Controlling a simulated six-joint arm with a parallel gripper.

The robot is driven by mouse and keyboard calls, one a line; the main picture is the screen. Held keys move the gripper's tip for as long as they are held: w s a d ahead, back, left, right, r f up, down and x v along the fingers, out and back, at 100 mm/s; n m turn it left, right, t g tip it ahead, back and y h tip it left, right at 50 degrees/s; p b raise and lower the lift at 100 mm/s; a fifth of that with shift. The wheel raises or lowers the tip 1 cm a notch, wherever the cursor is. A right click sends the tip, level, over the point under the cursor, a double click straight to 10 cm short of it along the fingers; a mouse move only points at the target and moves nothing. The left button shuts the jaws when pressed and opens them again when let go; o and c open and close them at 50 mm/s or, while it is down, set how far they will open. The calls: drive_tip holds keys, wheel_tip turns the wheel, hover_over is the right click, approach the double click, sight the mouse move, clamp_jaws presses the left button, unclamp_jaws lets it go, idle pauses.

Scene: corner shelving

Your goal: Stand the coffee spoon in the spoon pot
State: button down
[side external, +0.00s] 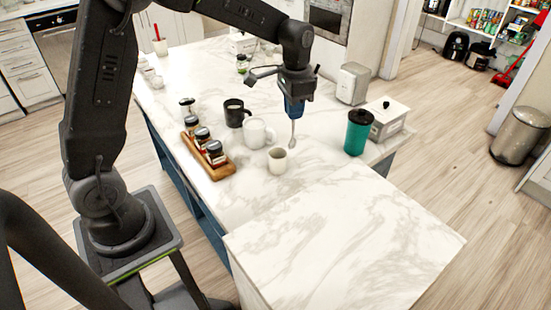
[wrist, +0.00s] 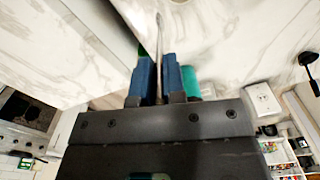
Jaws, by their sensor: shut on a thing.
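My gripper (side external: 294,112), with blue fingers, is above the island counter and shut on the coffee spoon (side external: 293,135). The spoon hangs almost upright below the fingers, its wider end down, and looks clear of the counter. In the wrist view the spoon (wrist: 160,38) is a thin shaft between the two blue fingers (wrist: 157,66). A small cream cup without a visible handle (side external: 277,160), which looks like the spoon pot, stands upright just left of and nearer than the spoon's lower end. The spoon is outside it. The inside of the cup is hardly visible.
A white mug (side external: 256,133) and a black mug (side external: 236,112) stand left of the spoon. A wooden rack (side external: 222,171) holds jars. A teal tumbler (side external: 357,134) and a white box (side external: 389,120) stand right. The front counter (side external: 345,240) is clear.

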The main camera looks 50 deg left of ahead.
idle(0.4)
drive_tip(key=s+a+r+n, duration=0.1)
drive_tip(key=a+r, duration=0.3)
wheel_tip(320, 180, down, 11)
drive_tip(key=shift+s+a+f, duration=0.15)
drive_tip(key=shift+s+f, duration=0.05)
idle(1.1)
drive_tip(key=c, duration=1.1)
unclamp_jaws()
wheel_tip(320, 180, up, 14)
